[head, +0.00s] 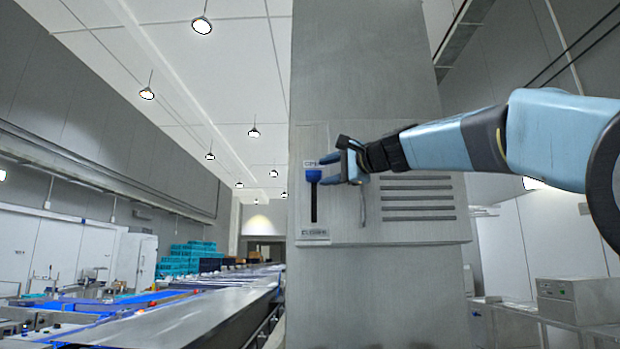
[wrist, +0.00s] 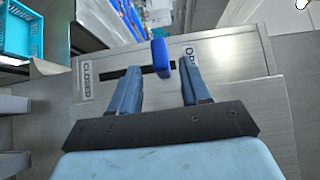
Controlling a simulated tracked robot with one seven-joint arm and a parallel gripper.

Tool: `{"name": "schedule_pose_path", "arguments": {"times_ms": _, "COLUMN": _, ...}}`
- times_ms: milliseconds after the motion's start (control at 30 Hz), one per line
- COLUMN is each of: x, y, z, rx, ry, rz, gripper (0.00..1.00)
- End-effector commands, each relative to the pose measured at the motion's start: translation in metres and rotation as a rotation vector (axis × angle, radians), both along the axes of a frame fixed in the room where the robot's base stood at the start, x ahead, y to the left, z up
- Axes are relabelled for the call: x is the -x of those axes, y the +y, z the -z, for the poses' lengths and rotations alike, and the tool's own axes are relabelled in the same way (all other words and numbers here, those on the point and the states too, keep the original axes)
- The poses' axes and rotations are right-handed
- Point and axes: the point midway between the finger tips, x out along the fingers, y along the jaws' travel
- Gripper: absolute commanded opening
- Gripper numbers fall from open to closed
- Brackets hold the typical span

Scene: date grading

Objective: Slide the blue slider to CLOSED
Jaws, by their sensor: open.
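The blue slider (head: 313,176) is at the top end of a dark vertical slot on the grey panel, just under the OPEN label (head: 312,163). The CLOSED label (head: 308,237) is below the slot's bottom end. My gripper (head: 328,169) is open at the slider's right, with its fingertips close to it. In the wrist view the slider (wrist: 160,58) shows in the gap between my two open fingers (wrist: 161,66), nearer the OPEN end than the CLOSED label (wrist: 87,78). I cannot tell whether a finger touches it.
The panel (head: 420,235) is on a tall grey column (head: 365,70). Several dark vent slits (head: 418,198) are right of the slot. A long conveyor (head: 190,325) runs at the left, with teal crates (head: 190,257) behind. The slot below the slider is clear.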

Motion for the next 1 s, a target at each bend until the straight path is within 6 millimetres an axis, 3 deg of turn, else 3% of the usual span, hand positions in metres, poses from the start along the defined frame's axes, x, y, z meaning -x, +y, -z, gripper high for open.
{"name": "schedule_pose_path", "arguments": {"times_ms": 400, "x": -0.047, "y": 0.043, "z": 0.001, "rx": 0.002, "ry": 0.001, "rz": 0.0, "gripper": 0.47}}
{"name": "schedule_pose_path", "arguments": {"times_ms": 867, "x": -0.054, "y": 0.051, "z": 0.0, "rx": 0.001, "ry": 0.0, "rz": 0.001, "gripper": 0.47}}
{"name": "schedule_pose_path", "arguments": {"times_ms": 1000, "x": -0.054, "y": 0.051, "z": 0.0, "rx": 0.001, "ry": 0.0, "rz": 0.0, "gripper": 0.35}}
